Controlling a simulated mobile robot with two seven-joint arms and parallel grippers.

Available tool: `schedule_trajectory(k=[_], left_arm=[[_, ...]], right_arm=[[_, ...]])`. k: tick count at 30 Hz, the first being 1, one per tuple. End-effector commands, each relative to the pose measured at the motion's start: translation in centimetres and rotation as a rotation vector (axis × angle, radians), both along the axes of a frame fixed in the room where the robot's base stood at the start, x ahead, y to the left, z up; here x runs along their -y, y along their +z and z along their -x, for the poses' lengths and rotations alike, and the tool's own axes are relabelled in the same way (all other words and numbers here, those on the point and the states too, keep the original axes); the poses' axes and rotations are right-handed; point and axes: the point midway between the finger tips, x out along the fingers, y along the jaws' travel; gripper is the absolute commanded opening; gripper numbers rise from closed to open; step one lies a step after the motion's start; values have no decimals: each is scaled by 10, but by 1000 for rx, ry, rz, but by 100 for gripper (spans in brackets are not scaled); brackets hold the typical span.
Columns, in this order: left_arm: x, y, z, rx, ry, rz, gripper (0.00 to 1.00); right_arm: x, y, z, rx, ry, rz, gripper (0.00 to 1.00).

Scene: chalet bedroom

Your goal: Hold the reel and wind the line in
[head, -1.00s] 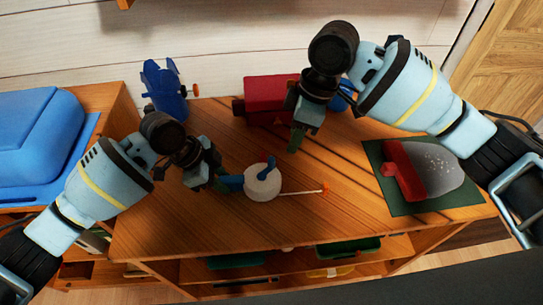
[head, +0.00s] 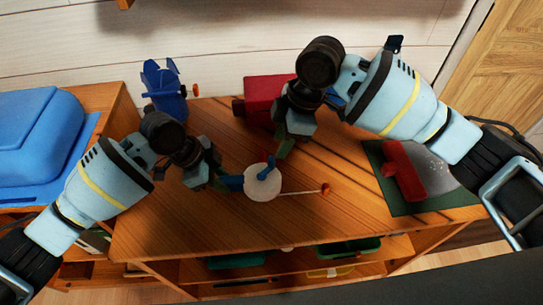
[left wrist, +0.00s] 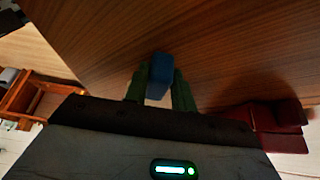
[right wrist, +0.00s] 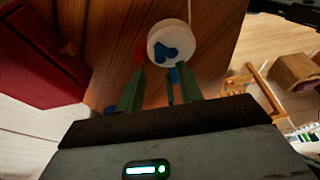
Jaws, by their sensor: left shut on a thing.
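The reel has a white drum (head: 262,184) with a blue crank on top and a small red knob (head: 263,158). My left gripper (head: 222,181) is shut on its blue handle (left wrist: 160,76), holding the reel over the tabletop. A thin pale line runs right from the drum to a small red-orange piece (head: 326,190). My right gripper (head: 282,150) is open and empty, just behind and right of the drum. In the right wrist view, the drum (right wrist: 168,42) lies beyond its green fingertips, with the red knob near the left finger.
A wooden table (head: 200,240) carries a blue object (head: 165,88) at the back left, a red box (head: 265,98) behind my right gripper, and a red-handled item (head: 404,170) on a green mat (head: 428,201) at right. The front middle tabletop is clear.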

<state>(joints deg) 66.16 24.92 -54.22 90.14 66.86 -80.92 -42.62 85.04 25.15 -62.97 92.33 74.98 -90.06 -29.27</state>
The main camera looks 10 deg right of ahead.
Motion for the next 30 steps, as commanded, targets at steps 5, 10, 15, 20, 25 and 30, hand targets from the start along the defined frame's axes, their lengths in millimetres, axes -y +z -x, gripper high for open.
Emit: schedule_trajectory(k=[5,10,15,20,25,30], left_arm=[[0,0,0,1,0,0,5],[0,0,0,1,0,0,5],[0,0,0,1,0,0,5],[0,0,0,1,0,0,5],[0,0,0,1,0,0,5],[0,0,0,1,0,0,5]], right_arm=[[-8,-23,1,-3,1,-1,36],[-13,-41,0,-2,0,0,36],[-17,-52,0,0,0,-1,36],[-18,-56,0,0,0,-1,36],[-18,-57,0,1,0,-1,36],[-18,-56,0,1,0,-1,26]])
